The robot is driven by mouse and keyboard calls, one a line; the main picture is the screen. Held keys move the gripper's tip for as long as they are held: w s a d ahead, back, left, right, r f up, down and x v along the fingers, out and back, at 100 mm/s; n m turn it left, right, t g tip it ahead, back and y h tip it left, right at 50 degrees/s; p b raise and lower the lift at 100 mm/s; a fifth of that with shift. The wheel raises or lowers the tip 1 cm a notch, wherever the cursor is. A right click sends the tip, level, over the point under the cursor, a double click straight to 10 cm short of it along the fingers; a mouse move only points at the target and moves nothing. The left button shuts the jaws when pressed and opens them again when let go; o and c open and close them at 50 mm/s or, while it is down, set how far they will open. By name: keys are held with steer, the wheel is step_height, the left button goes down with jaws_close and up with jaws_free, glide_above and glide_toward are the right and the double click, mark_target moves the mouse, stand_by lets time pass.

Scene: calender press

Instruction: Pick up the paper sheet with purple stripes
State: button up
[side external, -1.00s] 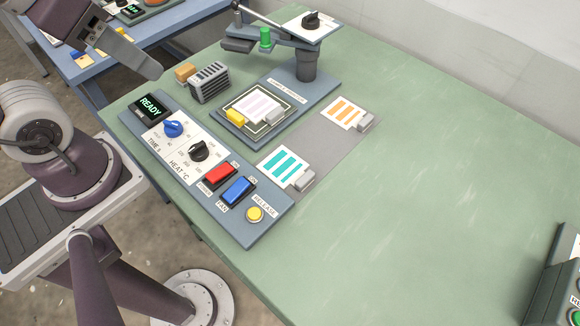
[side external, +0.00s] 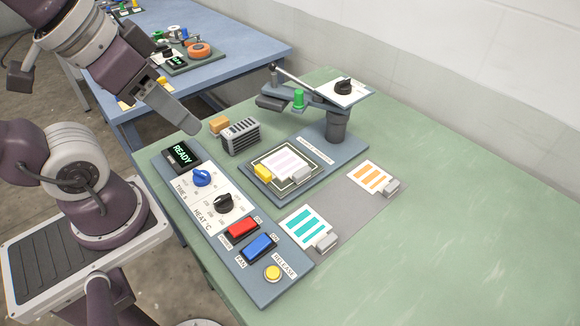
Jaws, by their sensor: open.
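The paper sheet with pale purple stripes (side external: 281,160) lies flat on the dark pad of the press base (side external: 323,165). A yellow block (side external: 263,172) sits at its left edge and a grey block (side external: 301,175) at its lower right corner. The press's swing arm (side external: 300,101) is turned away behind the sheet, so the sheet is uncovered from above. My gripper (side external: 178,110) is up and left of the press, above the far left end of the control panel. It is open and empty, apart from the sheet. One finger shows clearly; the other is largely hidden.
Sheets with teal stripes (side external: 303,226) and orange stripes (side external: 369,178) lie on a grey mat. The control panel (side external: 222,263) runs along the left edge, its display reading READY. A grey rack (side external: 241,136) and tan block (side external: 219,124) stand behind. The green table's right side is clear.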

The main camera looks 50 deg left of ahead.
steer(key=shift+o, duration=0.2)
steer(key=o, duration=0.4)
steer(key=shift+o, duration=0.2)
steer(key=m+g, duration=0.6)
steer(key=m, duration=1.2)
glide_above(301, 170)
step_height(301, 170, down, 16)
steer(key=shift+s+f, duration=0.15)
steer(key=shift+f, duration=0.05)
step_height(301, 170, down, 7)
steer(key=shift+f, duration=0.1)
